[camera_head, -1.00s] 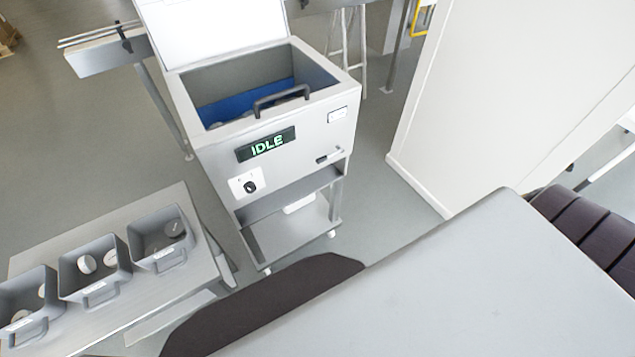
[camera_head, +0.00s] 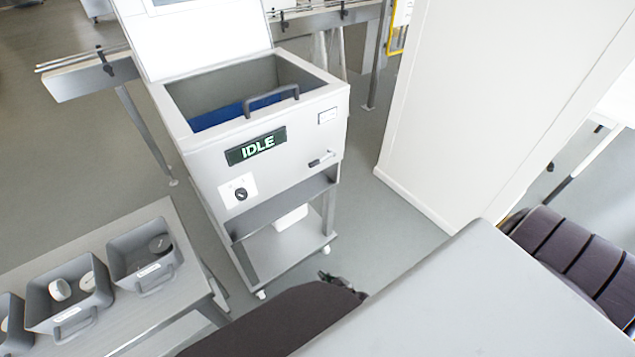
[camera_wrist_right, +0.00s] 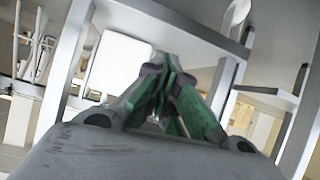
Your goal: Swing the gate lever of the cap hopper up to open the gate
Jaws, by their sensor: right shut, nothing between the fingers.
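The cap hopper (camera_head: 215,170) is a white cabinet on a wheeled frame, its top lid raised and blue showing inside. Its display reads IDLE. The gate lever (camera_head: 322,160) is a small light bar with a dark end, low on the right of the front panel. It lies slightly tilted, close to level. My right gripper (camera_head: 338,280) shows small and dark beyond my arm, below and apart from the lever. In the right wrist view its green-padded fingers (camera_wrist_right: 168,85) are shut together with nothing between them. My left gripper is not in view.
A table (camera_head: 185,230) at lower left holds grey bins (camera_head: 115,265) with round caps. A tall white panel (camera_head: 450,100) stands right of the hopper. A dark knob (camera_head: 241,194) sits on the hopper front. Grey floor is open between hopper and panel.

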